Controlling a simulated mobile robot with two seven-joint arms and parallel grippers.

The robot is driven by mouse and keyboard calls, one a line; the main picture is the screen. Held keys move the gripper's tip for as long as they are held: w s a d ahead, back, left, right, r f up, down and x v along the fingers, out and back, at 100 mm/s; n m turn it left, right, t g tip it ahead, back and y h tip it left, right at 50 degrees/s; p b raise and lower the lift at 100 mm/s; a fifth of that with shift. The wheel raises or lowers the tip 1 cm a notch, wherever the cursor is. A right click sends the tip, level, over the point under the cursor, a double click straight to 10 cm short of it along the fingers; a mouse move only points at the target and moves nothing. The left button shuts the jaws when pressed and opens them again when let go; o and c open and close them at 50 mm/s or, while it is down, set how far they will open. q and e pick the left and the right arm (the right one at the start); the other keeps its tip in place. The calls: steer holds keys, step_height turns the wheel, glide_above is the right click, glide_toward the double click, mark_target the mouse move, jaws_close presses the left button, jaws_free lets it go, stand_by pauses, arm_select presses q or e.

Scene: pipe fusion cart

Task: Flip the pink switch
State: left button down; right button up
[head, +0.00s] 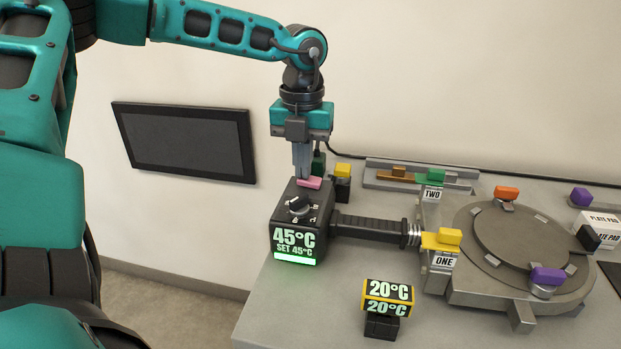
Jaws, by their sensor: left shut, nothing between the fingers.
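The pink switch (309,183) sits on top of a black control box (318,212) at the left of the cart top. The box's front display reads 45°C, SET 45°C, and a dark knob (299,204) is on its top. My left gripper (302,176) points straight down with its fingers shut and empty. The fingertips are right at the pink switch, over its left part; whether they touch it I cannot tell. My right gripper is not in view.
A 20°C display (388,297) stands in front. A round grey plate (522,245) with coloured levers is at the right. A dark wall panel (186,141) hangs behind.

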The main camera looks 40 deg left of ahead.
arm_select(q)
steer(key=shift+f, duration=0.3)
steer(key=shift+r, duration=0.1)
steer(key=shift+r+p, duration=1.6)
steer(key=shift+r, duration=1.9)
